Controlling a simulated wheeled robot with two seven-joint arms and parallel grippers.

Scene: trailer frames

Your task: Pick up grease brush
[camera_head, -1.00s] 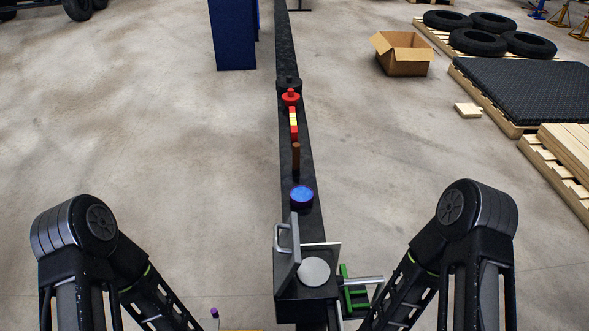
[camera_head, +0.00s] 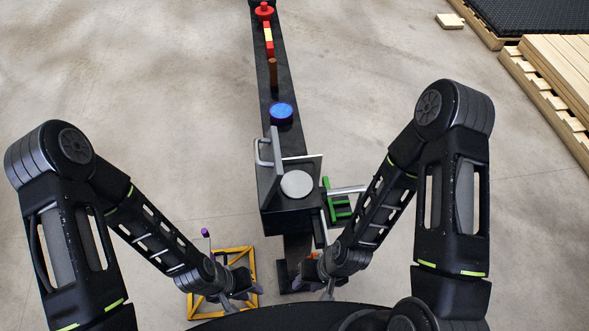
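A slim upright piece with a brown top and dark lower end (camera_head: 273,72) stands on the long black beam; it may be the grease brush, but it is too small to be sure. A round blue-topped tin (camera_head: 281,112) sits nearer to me on the same beam. My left gripper (camera_head: 245,293) is low in the picture, over a yellow frame. My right gripper (camera_head: 312,287) is near the beam's near end. Both are well short of the brown piece. Their fingers are small and partly hidden, so I cannot tell whether they are open.
A black box with a raised, handled lid (camera_head: 274,165) and a pale disc (camera_head: 297,184) is on the beam (camera_head: 265,95). A green bracket (camera_head: 338,205) is on its right. The yellow frame (camera_head: 252,262) is at lower left. Pallets (camera_head: 555,100) lie far right.

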